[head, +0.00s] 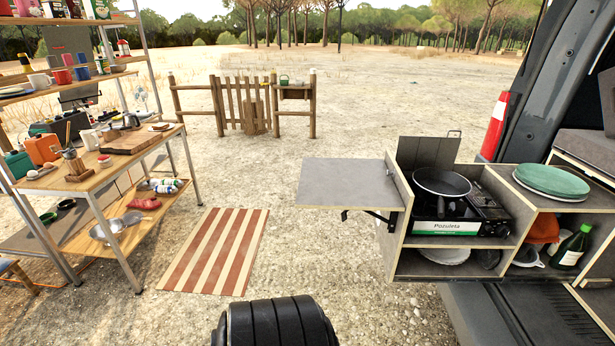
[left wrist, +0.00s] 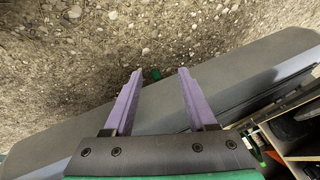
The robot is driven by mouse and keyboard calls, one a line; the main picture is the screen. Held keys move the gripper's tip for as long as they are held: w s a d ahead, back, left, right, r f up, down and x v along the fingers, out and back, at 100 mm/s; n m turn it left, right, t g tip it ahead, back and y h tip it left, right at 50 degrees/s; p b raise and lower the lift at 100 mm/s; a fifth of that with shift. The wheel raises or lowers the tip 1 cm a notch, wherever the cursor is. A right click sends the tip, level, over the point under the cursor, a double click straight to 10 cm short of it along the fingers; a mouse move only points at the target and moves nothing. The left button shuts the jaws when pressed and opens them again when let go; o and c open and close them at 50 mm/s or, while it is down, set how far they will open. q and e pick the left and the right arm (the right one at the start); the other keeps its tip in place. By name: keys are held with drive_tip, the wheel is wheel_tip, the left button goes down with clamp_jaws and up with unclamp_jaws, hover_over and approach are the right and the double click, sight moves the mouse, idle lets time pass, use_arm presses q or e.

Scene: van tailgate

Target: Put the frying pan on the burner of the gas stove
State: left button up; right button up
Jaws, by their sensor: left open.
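The black frying pan (head: 441,181) is at the gas stove (head: 489,212), over the stove's left part, with its handle toward the front. The burner beneath it is hidden, so I cannot tell whether the pan sits squarely on it. The stove stands in the kitchen box at the van's rear, above a white and green label. My left gripper (left wrist: 158,84) shows only in the left wrist view. Its two purple fingers are apart with nothing held between them, above a grey ledge and gravel. The pan is not identifiable there. My right gripper is in neither view.
A grey fold-out shelf (head: 347,182) left of the stove is empty. Green plates (head: 551,180) lie on the box to the right, above a green bottle (head: 572,248). A wooden worktable (head: 105,165) with utensils stands at left. A striped mat (head: 214,250) lies on open gravel.

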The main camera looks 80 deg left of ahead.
use_arm(q)
drive_tip(key=s+d+f+n+g, duration=0.1)
drive_tip(key=s+f, duration=0.2)
drive_tip(key=s, duration=0.5)
drive_tip(key=s+d+f+n+g, duration=0.1)
drive_tip(key=s+f, duration=0.3)
drive_tip(key=s, duration=0.5)
drive_tip(key=s+d+f+n+g+h, duration=0.1)
drive_tip(key=s+f+g, duration=0.2)
drive_tip(key=s, duration=0.5)
drive_tip(key=shift+s+f, duration=0.25)
drive_tip(key=shift+s, duration=0.05)
